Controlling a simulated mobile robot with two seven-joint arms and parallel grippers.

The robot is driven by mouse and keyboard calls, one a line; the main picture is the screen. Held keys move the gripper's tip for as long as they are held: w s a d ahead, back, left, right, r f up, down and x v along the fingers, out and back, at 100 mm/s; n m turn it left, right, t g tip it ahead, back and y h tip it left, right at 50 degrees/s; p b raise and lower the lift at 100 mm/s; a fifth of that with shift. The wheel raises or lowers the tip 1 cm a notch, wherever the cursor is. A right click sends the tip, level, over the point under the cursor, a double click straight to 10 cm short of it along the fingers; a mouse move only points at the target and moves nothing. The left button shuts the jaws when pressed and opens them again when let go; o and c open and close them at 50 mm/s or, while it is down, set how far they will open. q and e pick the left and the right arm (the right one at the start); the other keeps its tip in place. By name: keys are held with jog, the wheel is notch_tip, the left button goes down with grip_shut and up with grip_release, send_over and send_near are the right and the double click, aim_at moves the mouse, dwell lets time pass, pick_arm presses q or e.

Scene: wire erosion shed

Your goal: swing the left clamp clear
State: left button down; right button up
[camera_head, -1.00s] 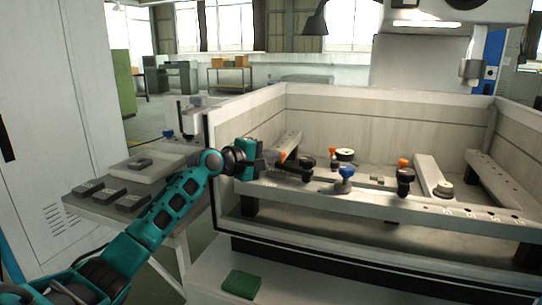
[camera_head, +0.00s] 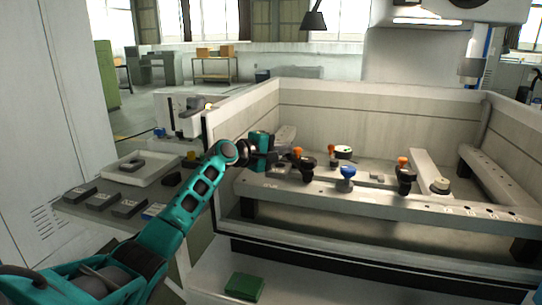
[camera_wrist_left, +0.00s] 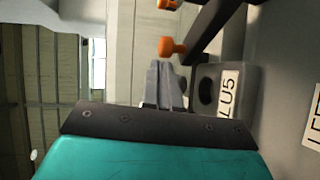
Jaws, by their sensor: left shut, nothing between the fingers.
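The left clamp (camera_head: 307,165), a dark arm and knob with an orange-tipped handle (camera_head: 298,150), stands on the front rail at the left of the tank. My left gripper (camera_head: 285,159) is shut and empty, just left of the clamp, above the rail's left end. In the left wrist view my shut fingers (camera_wrist_left: 166,84) point at an orange knob (camera_wrist_left: 172,46) beside a dark bar (camera_wrist_left: 214,30); whether they touch it I cannot tell. The right clamp (camera_head: 405,176), also orange-tipped, stands farther right on the rail. My right gripper is not in view.
A blue knob (camera_head: 347,173) stands on the front rail (camera_head: 380,203) between the clamps. The tank's left wall (camera_head: 240,110) rises close to my left arm. A side table holds a pale tray (camera_head: 128,175) and dark blocks (camera_head: 102,201). A green block (camera_head: 244,286) lies in front.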

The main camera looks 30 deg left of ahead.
pick_arm(q)
jog(key=shift+d+r+x, duration=0.1)
jog(key=shift+r+x, duration=0.05)
jog(key=shift+x, duration=0.6)
jog(key=shift+d+r+x, duration=0.1)
jog(key=shift+x, duration=0.65)
jog(key=shift+w+d, duration=0.65)
jog(key=shift+w, duration=0.2)
jog(key=shift+w+d, duration=0.1)
dwell(0.4)
